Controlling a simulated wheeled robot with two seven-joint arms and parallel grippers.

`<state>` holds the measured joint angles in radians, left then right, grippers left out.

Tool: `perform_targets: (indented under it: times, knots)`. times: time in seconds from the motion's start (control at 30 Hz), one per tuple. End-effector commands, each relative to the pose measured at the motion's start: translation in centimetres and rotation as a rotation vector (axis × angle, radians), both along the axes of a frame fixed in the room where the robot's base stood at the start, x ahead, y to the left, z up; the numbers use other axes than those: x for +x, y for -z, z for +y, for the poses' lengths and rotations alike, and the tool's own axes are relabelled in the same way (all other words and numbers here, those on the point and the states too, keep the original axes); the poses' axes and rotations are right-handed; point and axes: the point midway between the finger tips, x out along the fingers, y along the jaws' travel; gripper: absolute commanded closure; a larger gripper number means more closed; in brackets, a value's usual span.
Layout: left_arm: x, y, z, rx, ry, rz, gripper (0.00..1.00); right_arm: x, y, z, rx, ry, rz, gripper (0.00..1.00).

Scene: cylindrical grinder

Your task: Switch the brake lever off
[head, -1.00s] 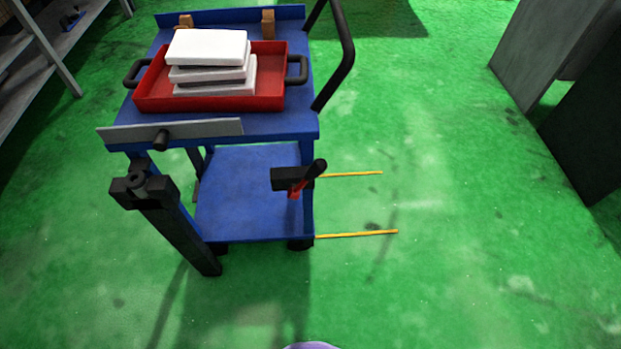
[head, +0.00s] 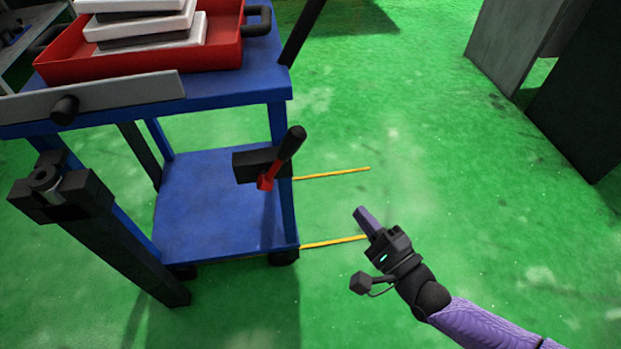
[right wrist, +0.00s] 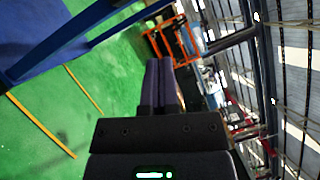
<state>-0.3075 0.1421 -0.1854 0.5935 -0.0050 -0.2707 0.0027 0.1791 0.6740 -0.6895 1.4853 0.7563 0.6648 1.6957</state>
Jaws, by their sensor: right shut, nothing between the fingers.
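The brake lever (head: 287,151) has a black grip and a red lower part. It is mounted at a black block (head: 250,165) on the right front post of the blue cart (head: 190,115), tilted with its grip up and to the right. My right gripper (head: 362,216) is to the right of the lever and nearer the floor in the picture, apart from it. Its purple fingers are together and empty, as the right wrist view (right wrist: 159,85) also shows. The lever is not seen in the right wrist view. My left gripper is not in view.
A red tray (head: 140,62) with stacked white slabs (head: 150,28) sits on the cart's top. A black post (head: 110,235) stands at the cart's front left. Yellow lines (head: 335,173) mark the green floor. Dark panels (head: 575,115) stand at right; floor between is clear.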

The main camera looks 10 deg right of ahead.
Motion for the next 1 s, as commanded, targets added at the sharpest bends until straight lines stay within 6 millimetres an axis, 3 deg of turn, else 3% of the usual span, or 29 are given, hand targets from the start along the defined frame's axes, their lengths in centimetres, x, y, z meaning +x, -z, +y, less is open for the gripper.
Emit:
perform_targets:
  times: [0.03,0.13,0.53,1.0]
  knots:
    - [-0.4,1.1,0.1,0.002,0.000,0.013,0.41,0.2,0.1,0.2,0.084,-0.020,-0.007,1.00]
    - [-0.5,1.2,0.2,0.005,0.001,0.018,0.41,0.3,-1.2,0.4,0.182,-0.040,-0.019,1.00]
    - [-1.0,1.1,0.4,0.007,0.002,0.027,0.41,1.2,-1.7,0.7,0.194,-0.041,-0.022,1.00]
    - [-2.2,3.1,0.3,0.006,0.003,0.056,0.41,9.6,-4.1,4.9,0.195,-0.042,-0.021,1.00]
